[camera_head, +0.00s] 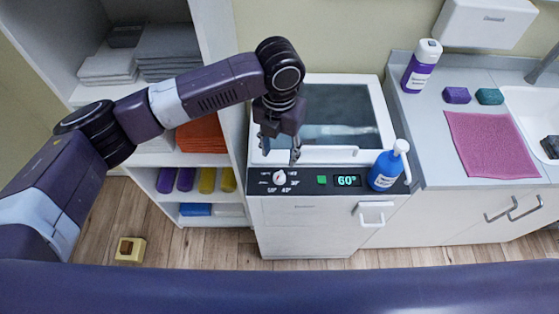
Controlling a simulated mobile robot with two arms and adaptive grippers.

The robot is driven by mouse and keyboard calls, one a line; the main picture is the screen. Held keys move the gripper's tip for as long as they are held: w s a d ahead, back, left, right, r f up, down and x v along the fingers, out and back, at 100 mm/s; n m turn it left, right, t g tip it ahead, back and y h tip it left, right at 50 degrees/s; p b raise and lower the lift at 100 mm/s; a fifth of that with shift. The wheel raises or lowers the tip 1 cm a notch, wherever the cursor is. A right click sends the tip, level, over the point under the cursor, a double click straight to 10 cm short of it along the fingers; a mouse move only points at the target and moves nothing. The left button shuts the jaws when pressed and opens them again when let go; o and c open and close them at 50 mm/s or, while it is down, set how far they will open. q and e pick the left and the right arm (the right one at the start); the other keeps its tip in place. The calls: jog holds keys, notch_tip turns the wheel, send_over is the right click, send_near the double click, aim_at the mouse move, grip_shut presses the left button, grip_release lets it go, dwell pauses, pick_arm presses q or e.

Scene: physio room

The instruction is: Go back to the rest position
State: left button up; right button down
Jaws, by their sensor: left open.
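My left arm comes in from the left and reaches over the white heating unit (330,222). Its gripper (280,160) points down with its fingers spread and nothing visible between them. It hangs in front of the unit's glass lid (345,105), above the control panel with a dial (279,178) and a green display (347,181) reading 60°. I cannot tell whether the fingertips touch the panel. My right gripper is not in view.
A blue pump bottle (386,168) stands at the panel's right end. The counter at right holds a purple bottle (421,68), a pink cloth (492,144) and a sink (535,105). Shelves (222,60) stand at left. A yellow block (130,250) lies on the floor. A blue padded surface (300,287) spans the front.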

pick_arm(q)
jog(key=shift+r, duration=0.8)
